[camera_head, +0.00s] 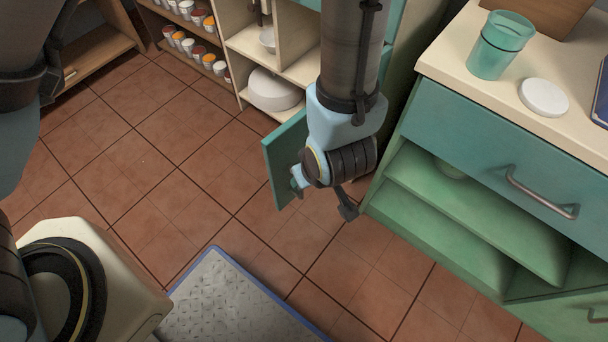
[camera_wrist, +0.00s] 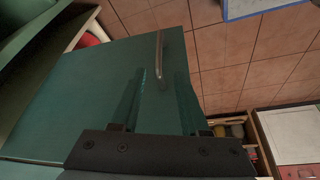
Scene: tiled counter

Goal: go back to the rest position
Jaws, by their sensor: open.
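My gripper shows in the wrist view (camera_wrist: 161,78) with its two dark fingers spread apart and nothing held between them. A teal cabinet door (camera_wrist: 85,95) lies beyond the fingers, and its metal handle (camera_wrist: 160,48) is just past the fingertips, in line with the gap. I cannot tell the exact distance to the handle. In the head view my arm hangs down at the centre, and the same teal door (camera_head: 281,160) stands open beside my wrist, partly hidden by it. My fingertips are hard to make out there.
A green counter unit (camera_head: 480,140) with open shelves stands close on the right, bearing a teal cup (camera_head: 500,45) and a white lid (camera_head: 543,97). Shelves with several jars (camera_head: 190,45) are at the back. A grey mat (camera_head: 230,300) lies on clear tiled floor (camera_head: 150,150).

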